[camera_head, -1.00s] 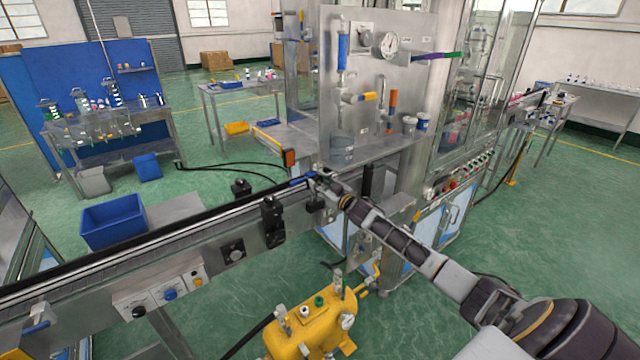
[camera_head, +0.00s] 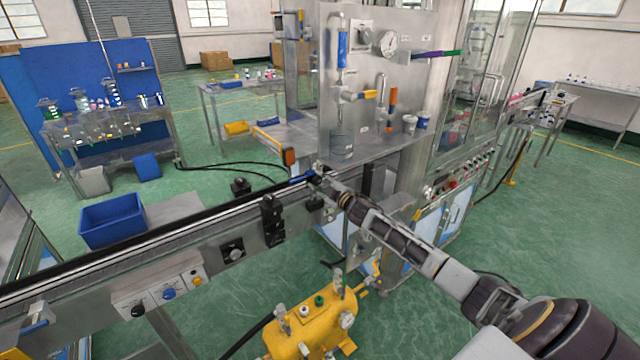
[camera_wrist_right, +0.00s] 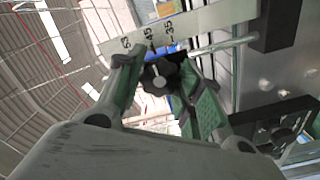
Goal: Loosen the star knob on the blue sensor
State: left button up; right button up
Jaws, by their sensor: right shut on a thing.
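The blue sensor (camera_head: 302,177) sits at the conveyor's right end, by the upright steel panel; only a small part shows in the head view. In the right wrist view a bit of its blue body (camera_wrist_right: 178,104) shows behind the black star knob (camera_wrist_right: 160,76). My right gripper (camera_head: 318,174) reaches the sensor from the right. In the right wrist view its fingers (camera_wrist_right: 158,82) are on either side of the star knob and shut on it. The knob's far side is hidden. My left gripper is not in view.
The conveyor (camera_head: 150,252) runs left. A yellow tank (camera_head: 312,325) stands below my right arm.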

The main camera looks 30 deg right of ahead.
dwell(0.4)
jog(key=o, duration=1)
jog(key=shift+a, duration=0.1)
jog(key=shift+s, duration=0.1)
jog(key=s+d, duration=0.1)
jog(key=s, duration=1)
jog(key=shift+s, duration=0.3)
dwell(0.4)
dwell(0.5)
